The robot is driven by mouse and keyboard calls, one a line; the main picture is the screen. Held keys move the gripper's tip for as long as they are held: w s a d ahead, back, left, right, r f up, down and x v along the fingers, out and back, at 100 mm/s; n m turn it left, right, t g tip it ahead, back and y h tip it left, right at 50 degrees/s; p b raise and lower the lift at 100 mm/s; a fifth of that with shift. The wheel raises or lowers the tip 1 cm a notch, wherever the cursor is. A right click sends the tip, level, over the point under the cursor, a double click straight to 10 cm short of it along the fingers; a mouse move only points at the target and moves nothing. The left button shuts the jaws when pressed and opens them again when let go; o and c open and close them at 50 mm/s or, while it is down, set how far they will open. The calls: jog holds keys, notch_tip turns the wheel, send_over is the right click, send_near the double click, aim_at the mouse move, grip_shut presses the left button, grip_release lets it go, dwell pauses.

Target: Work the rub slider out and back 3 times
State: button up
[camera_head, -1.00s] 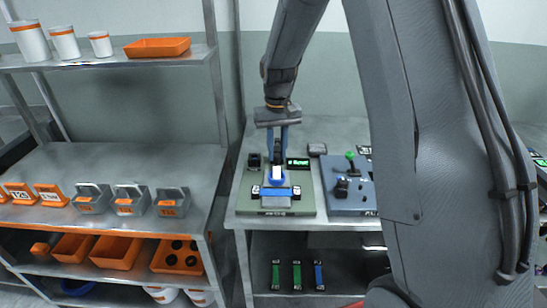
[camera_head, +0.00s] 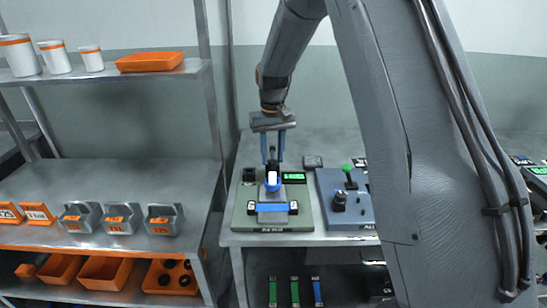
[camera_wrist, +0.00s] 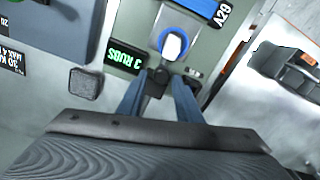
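The rub tester (camera_head: 240,218) is a green-grey base on the bench with a blue webbing strip (camera_head: 272,208) clamped across its front. The rub slider (camera_head: 272,181) has a blue and white head behind the strip. In the wrist view the slider's white-topped blue head (camera_wrist: 173,45) shows near the strip, with a dark post (camera_wrist: 157,82) behind it. The green display (camera_wrist: 127,60) reads "3 RUBS". My gripper (camera_head: 273,162) is above the slider's rear. Its blue fingers (camera_wrist: 157,95) are spread either side of the dark post, empty, with a gap showing on both sides.
A small grey block (camera_wrist: 86,84) lies behind, between the devices. A shelf (camera_head: 110,185) with grey holders and orange bins is at left.

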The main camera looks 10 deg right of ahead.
jog(key=shift+o, duration=0.5)
jog(key=shift+s+f, duration=0.1)
jog(key=shift+s, duration=0.05)
jog(key=shift+d+r+b, duration=0.1)
jog(key=shift+r+b, duration=1.05)
jog(key=shift+r, duration=2.75)
jog(key=s+f, duration=0.3)
jog(key=s, duration=0.6)
jog(key=s+d+f, duration=0.1)
jog(key=s+f, duration=0.1)
jog(key=s, duration=0.8)
jog(key=s+f+t, duration=0.1)
jog(key=s+f, duration=0.2)
jog(key=s, duration=0.6)
jog(key=shift+s+d+f, duration=0.15)
jog(key=shift+d+f, duration=0.1)
jog(key=shift+f, duration=0.05)
